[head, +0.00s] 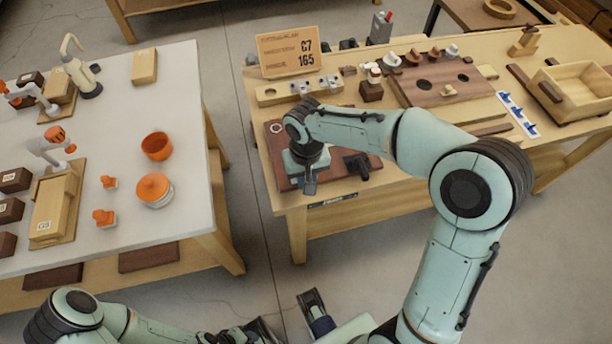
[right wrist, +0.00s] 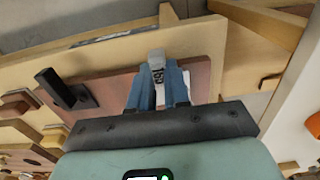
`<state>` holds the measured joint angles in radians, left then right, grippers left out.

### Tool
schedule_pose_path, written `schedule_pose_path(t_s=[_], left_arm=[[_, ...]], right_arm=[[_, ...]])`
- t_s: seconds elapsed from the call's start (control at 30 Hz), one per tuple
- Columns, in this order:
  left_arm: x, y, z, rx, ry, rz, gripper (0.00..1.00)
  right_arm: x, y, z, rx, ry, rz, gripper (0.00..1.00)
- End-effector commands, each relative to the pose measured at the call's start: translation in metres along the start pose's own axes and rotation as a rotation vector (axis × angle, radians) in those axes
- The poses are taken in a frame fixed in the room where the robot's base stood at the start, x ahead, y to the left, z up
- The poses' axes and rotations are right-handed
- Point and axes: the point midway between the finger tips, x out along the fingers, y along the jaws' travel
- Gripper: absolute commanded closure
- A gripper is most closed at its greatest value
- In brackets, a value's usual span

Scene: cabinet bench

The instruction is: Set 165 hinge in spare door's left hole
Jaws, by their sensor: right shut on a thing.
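The spare door, a reddish-brown panel (head: 335,178), lies flat at the bench's front left; it also shows in the right wrist view (right wrist: 112,88). A pale ring (head: 276,128) marks its back left corner. A black handle-like piece (head: 357,165) stands on its right part. My right gripper (head: 309,186) is over the door's front part, shut on a small grey hinge (right wrist: 157,62) with dark print too small to read surely. The arm hides part of the door, and I cannot tell if the hinge touches it. My left gripper (head: 290,318) is open and empty, low over the floor.
A sign (head: 288,53) reading 165 stands behind a wooden rack (head: 268,96) with several metal pieces. A brown board with round holes (head: 480,86) and a wooden tray (head: 590,107) lie to the right. A white table (head: 110,215) with orange items stands left, across a floor gap.

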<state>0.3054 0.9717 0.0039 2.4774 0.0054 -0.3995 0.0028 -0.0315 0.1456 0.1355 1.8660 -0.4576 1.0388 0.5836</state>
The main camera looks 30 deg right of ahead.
Motion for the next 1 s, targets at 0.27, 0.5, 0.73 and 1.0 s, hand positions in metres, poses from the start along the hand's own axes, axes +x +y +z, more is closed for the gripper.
schedule_pose_path(t_s=[0.27, 0.5, 0.73, 1.0], left_arm=[[0.0027, -0.0009, -0.0001, 0.0, -0.001, 0.0, 0.57], [0.0047, -0.0016, -0.0001, 0.0, -0.001, 0.0, 0.57], [0.0066, -0.0023, -0.0002, -0.001, -0.002, -0.001, 0.57], [0.0069, -0.0024, -0.0002, -0.001, -0.002, -0.001, 0.57]], right_arm=[[0.0038, 0.0, 0.0, 0.0, 0.0, 0.0, 1.0], [0.0067, 0.0, 0.0, 0.0, 0.0, 0.0, 1.0], [0.0094, 0.0, 0.0, 0.0, 0.0, 0.0, 1.0], [0.0098, 0.0, 0.0, 0.0, 0.0, 0.0, 0.54]])
